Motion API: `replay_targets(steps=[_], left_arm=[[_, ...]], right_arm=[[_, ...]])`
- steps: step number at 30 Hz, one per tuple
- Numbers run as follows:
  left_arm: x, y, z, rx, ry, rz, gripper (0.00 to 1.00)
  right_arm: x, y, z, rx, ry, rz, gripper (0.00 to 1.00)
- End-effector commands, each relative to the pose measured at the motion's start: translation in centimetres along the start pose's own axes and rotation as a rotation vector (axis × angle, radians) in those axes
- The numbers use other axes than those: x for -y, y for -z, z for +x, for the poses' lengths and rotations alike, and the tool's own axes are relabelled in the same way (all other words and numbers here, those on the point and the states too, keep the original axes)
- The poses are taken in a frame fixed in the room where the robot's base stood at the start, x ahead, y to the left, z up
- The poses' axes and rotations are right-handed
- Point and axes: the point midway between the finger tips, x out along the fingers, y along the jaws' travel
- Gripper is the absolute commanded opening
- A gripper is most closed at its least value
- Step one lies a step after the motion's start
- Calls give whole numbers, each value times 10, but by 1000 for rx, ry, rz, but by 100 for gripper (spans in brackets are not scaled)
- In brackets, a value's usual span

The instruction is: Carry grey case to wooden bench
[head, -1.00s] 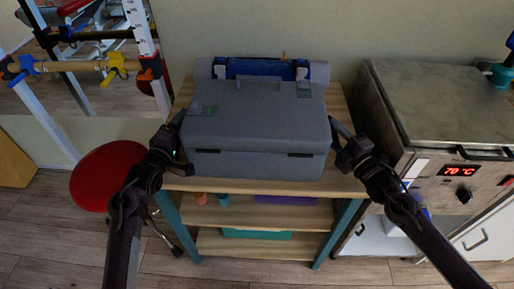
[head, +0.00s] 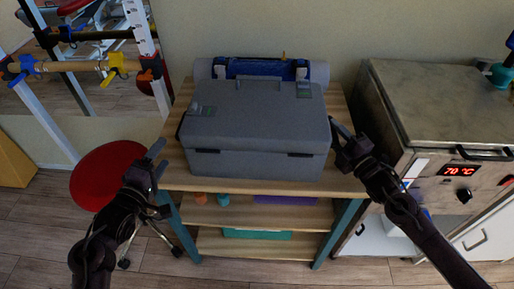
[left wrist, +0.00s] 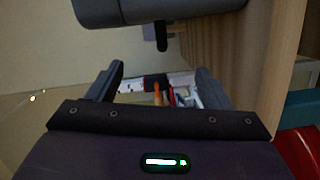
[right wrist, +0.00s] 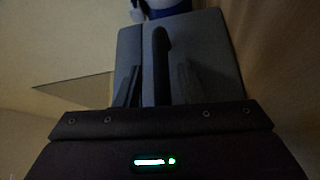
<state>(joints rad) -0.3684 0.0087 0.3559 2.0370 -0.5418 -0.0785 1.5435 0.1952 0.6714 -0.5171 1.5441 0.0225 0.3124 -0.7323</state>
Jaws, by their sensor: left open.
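The grey case (head: 256,127) rests shut on the top board of the wooden shelf bench (head: 342,184). Its right side handle shows in the right wrist view (right wrist: 161,60), between the fingers of my right gripper (right wrist: 159,88). That gripper (head: 342,140) is at the case's right side; the dark picture does not show clearly whether its fingers touch the handle. My left gripper (head: 152,160) is open and empty, apart from the case, left of the bench's front corner. In the left wrist view the case's left handle (left wrist: 162,36) is beyond the open fingers.
A blue and grey roll (head: 262,69) lies behind the case. A metal heater cabinet reading 70 °C (head: 440,110) stands close on the right. A red round stool (head: 100,180) is at the left by my left arm. Lower shelves hold small items.

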Motion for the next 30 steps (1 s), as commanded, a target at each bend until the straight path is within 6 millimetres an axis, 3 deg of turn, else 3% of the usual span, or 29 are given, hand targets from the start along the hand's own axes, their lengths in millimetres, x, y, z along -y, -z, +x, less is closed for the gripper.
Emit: replay_targets(steps=[4,12,22,30], left_arm=[[0,0,0,0,0,0,73],[0,0,0,0,1,0,73],[0,0,0,0,1,0,73],[0,0,0,0,1,0,73]], right_arm=[[0,0,0,0,0,0,39],[0,0,0,0,0,0,72],[-4,0,0,0,-1,-1,72],[-49,7,5,-2,-3,-3,72]])
